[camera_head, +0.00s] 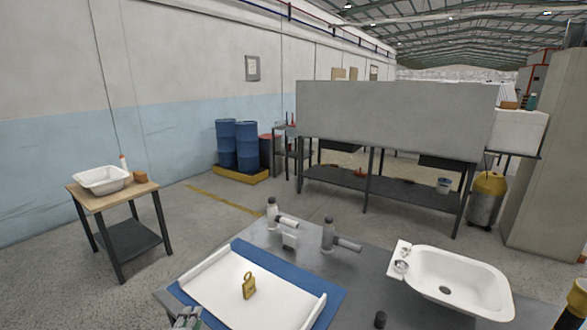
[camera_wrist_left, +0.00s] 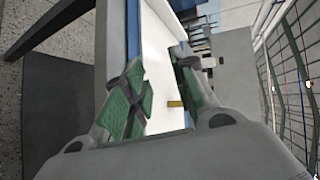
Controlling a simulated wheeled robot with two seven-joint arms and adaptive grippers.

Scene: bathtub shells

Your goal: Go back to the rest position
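My left gripper (camera_head: 187,319) shows at the bottom edge of the head view, beside the near left corner of the table. In the left wrist view its two green-padded fingers (camera_wrist_left: 163,92) stand apart with nothing between them. A white shell panel with raised side edges (camera_head: 215,285) lies on a blue mat (camera_head: 332,291). A small yellow block-like object with a loop (camera_head: 249,286) stands on the panel. In the left wrist view the white panel (camera_wrist_left: 158,50) and a bit of yellow (camera_wrist_left: 175,103) show beyond the fingers.
A grey table (camera_head: 365,285) holds the mat, a white sink-like basin (camera_head: 445,285) at right and grey tools (camera_head: 335,238) at the back. A wooden-topped side table (camera_head: 118,196) stands left, with open floor between. A grey bench (camera_head: 395,120) stands behind.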

